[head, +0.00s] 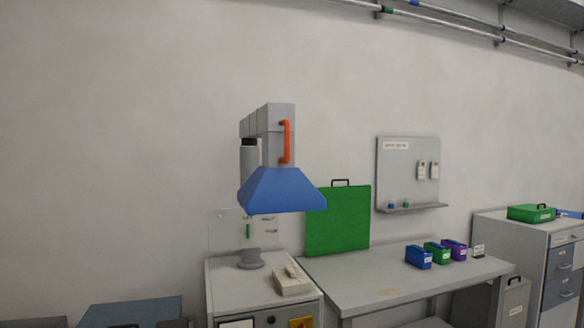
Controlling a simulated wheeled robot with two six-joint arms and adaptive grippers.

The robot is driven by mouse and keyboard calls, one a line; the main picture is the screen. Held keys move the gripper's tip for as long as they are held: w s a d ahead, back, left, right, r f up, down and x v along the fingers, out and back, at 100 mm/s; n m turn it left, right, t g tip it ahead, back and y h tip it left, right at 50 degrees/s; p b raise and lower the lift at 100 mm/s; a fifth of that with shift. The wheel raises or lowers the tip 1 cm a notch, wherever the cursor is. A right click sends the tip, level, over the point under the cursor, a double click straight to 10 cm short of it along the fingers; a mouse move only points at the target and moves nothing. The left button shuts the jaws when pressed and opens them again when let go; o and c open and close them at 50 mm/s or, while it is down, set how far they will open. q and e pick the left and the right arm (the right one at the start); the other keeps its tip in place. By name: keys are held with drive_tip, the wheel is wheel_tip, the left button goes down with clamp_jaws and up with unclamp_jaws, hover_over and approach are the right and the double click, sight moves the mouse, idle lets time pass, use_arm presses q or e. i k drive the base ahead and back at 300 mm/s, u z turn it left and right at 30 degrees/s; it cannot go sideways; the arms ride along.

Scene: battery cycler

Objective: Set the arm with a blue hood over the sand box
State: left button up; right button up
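The arm with a blue hood (282,190) stands on a round grey base on a light cabinet (226,275). Its grey arm (277,120) reaches up and over, and an orange handle (286,142) is on its front. The hood hangs above the cabinet top, in front of the wall. I cannot tell which thing is the sand box; no container with visible sand shows. A dark box-like thing with a blue-grey top (132,311) is at the lower left, cut off by the bottom edge. Neither of my grippers is in view.
A beige device (291,283) lies on the cabinet. To the right, a grey table (460,272) holds blue, green and purple battery packs (437,251). A green panel (338,222) stands behind. A drawer cabinet (556,246) with a green case (531,213) is far right.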

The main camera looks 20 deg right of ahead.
sight(276, 187)
drive_tip(key=z, duration=0.55)
drive_tip(key=i, duration=1.2)
drive_tip(key=u, duration=0.4)
